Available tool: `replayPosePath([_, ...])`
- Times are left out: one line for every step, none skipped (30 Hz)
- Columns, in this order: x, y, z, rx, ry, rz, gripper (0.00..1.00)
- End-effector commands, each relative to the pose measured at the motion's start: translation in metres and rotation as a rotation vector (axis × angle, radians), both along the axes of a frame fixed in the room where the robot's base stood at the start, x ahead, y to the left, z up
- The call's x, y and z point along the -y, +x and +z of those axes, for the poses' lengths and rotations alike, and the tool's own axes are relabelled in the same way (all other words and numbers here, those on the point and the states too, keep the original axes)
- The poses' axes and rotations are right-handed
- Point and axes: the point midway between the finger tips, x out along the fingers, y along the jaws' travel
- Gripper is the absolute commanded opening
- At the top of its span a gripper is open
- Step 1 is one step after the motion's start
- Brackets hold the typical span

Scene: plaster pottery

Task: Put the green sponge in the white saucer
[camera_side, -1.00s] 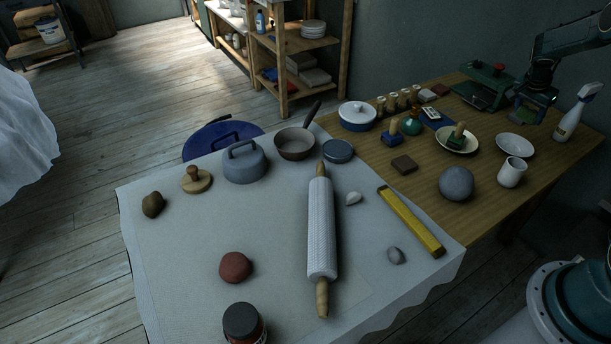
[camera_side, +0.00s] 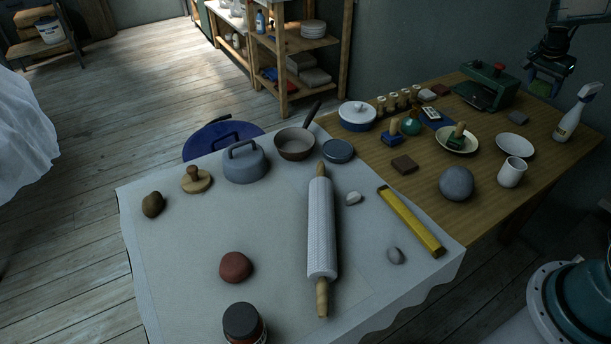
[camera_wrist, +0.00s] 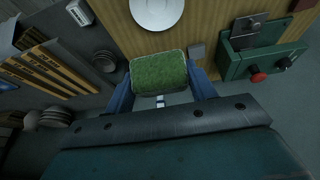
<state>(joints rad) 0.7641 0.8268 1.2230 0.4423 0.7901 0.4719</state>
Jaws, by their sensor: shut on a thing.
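My gripper (camera_side: 546,84) is in the air over the far right part of the wooden table. In the wrist view my gripper (camera_wrist: 160,85) has its two blue fingers shut on the green sponge (camera_wrist: 158,72), one on each side. The sponge shows only as a small greenish patch (camera_side: 541,89) in the side view. The white saucer (camera_side: 515,145) lies on the table nearer the side camera than my gripper, and looks empty. In the wrist view the white saucer (camera_wrist: 157,10) is at the top edge, partly cut off, apart from the sponge.
A white mug (camera_side: 511,172) and grey ball (camera_side: 456,183) stand in front of the saucer. A cream dish (camera_side: 470,146) holding a green-based stamp is left of it. A spray bottle (camera_side: 577,112) stands right, a green machine (camera_side: 489,88) left of my gripper. A small grey block (camera_side: 518,118) lies behind the saucer.

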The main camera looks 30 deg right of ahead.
Motion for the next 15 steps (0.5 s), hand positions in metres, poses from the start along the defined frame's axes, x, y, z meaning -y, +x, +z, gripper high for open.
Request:
replayPosePath([0.0, 0.0, -0.0001, 0.0, 0.0, 0.0, 0.31])
replayPosePath([0.0, 0.0, -0.0001, 0.0, 0.0, 0.0, 0.31])
replayPosePath([0.0001, 0.0, -0.0002, 0.0, 0.0, 0.0, 0.31])
replayPosePath([0.0001, 0.0, -0.0002, 0.0, 0.0, 0.0, 0.31])
replayPosePath([0.0001, 0.0, -0.0002, 0.0, 0.0, 0.0, 0.31])
replayPosePath([0.0001, 0.0, -0.0003, 0.0, 0.0, 0.0, 0.31])
replayPosePath([0.0001, 0.0, -0.0003, 0.0, -0.001, 0.0, 0.31])
replayPosePath([0.0002, 0.0, -0.0003, 0.0, -0.002, 0.0, 0.31])
replayPosePath([0.0003, 0.0001, -0.0005, 0.0, -0.005, 0.0, 0.31])
replayPosePath([0.0006, 0.0001, -0.0006, 0.001, -0.008, 0.0, 0.31])
replayPosePath([0.0008, 0.0002, -0.0009, 0.001, -0.012, 0.0, 0.31])
replayPosePath([0.0012, 0.0, -0.0013, 0.001, -0.018, 0.0, 0.31])
replayPosePath([0.0016, 0.0, -0.0018, 0.002, -0.025, 0.0, 0.31])
replayPosePath([0.0022, 0.0, -0.0022, 0.001, -0.034, 0.0, 0.31])
replayPosePath([0.0029, -0.0001, -0.003, 0.002, -0.047, 0.001, 0.31])
